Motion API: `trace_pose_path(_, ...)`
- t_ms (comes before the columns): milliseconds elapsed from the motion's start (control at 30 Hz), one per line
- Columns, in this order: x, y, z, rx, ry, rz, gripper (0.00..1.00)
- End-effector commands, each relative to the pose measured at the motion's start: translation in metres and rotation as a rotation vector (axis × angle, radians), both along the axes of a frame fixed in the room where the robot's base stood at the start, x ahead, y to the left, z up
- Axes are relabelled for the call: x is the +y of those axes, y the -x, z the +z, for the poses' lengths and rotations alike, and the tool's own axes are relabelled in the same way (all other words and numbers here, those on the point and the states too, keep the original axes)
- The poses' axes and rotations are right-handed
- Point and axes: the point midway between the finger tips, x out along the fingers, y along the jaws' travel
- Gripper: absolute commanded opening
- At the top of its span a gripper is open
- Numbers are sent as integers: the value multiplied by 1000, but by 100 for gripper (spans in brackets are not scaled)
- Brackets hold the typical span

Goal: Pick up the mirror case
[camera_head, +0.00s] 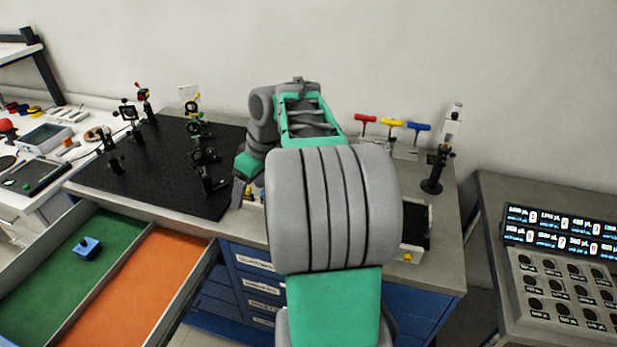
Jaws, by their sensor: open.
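I cannot identify the mirror case for certain. A pale box with a dark inner face (416,225) and a small yellow part at its front lies on the bench at the right, partly hidden behind my arm. My arm fills the middle of the view and bends down on the left. My gripper (240,190) shows only in part, below the green wrist piece, over the bench by the right edge of the black breadboard. Its fingers are mostly hidden, and I see nothing held there.
The black breadboard (148,178) carries several optical mounts. An open drawer with green and orange sections (160,270) holds a small blue part (87,248). Red, yellow and blue-handled tools (392,123) and a dark post mount (434,170) stand behind the pale box.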

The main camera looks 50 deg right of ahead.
Motion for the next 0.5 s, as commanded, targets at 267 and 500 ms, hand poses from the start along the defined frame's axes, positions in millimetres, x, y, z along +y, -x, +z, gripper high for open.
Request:
trace_pose_path(267,-188,50,2,-78,21,165,76)
trace_pose_path(500,-194,48,-26,-86,26,186,76)
